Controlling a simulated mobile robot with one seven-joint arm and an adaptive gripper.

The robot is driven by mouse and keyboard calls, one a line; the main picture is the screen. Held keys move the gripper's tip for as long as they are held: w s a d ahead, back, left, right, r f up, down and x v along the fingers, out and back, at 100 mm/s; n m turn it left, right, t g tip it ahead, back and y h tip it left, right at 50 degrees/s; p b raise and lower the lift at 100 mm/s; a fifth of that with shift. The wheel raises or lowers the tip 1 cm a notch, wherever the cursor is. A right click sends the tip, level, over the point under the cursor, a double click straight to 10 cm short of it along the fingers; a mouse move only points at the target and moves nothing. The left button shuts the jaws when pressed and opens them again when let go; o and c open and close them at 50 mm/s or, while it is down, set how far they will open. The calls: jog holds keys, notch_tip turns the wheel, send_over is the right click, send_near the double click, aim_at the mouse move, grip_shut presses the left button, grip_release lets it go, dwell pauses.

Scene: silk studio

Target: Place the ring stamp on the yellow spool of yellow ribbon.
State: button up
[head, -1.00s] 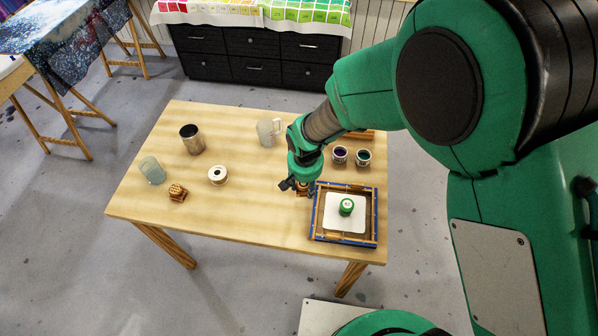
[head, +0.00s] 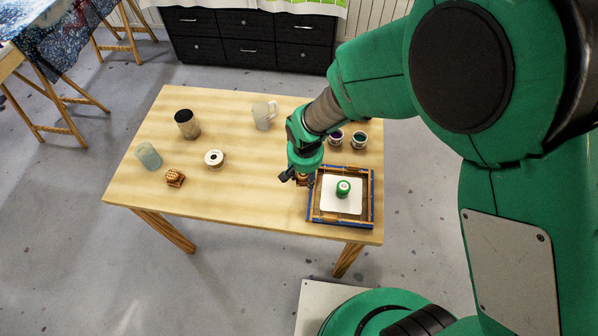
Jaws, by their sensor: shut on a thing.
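My gripper (head: 297,179) is at the left edge of the framed tray, pointing down. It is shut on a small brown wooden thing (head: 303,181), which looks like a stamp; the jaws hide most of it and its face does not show. Another small brown wooden block (head: 175,177), carved or ridged, lies at the left front of the table. A whitish spool (head: 214,159) with a dark centre hole lies flat to the left of my gripper, well apart from it. A green spool (head: 343,188) stands in the tray. I see no clearly yellow spool.
The blue-edged wooden tray (head: 312,215) holds a white sheet (head: 329,205). Two small pots (head: 336,139) (head: 360,140) stand behind it. A pitcher (head: 264,115), a dark-topped can (head: 187,124) and a pale tumbler (head: 148,156) stand on the wooden table (head: 235,205). Its front middle is clear.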

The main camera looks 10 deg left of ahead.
jog(key=shift+m, duration=0.4)
jog(key=a, duration=0.3)
jog(key=s+a+r, duration=0.1)
jog(key=a, duration=0.3)
jog(key=a+r, duration=0.1)
jog(key=a, duration=0.2)
jog(key=shift+s+a, duration=0.15)
jog(key=shift+a, duration=0.1)
jog(key=shift+c, duration=0.8)
jog(key=s+a+r+m, duration=0.1)
jog(key=s+a, duration=0.3)
jog(key=a, duration=0.7)
jog(key=shift+r, duration=0.45)
jog(key=shift+a, duration=0.15)
jog(key=b, duration=0.2)
send_over(214, 157)
jog(key=shift+s+f, duration=0.3)
jog(key=shift+f, duration=0.45)
jog(key=shift+f+b, duration=0.7)
jog(key=shift+f, duration=1.1)
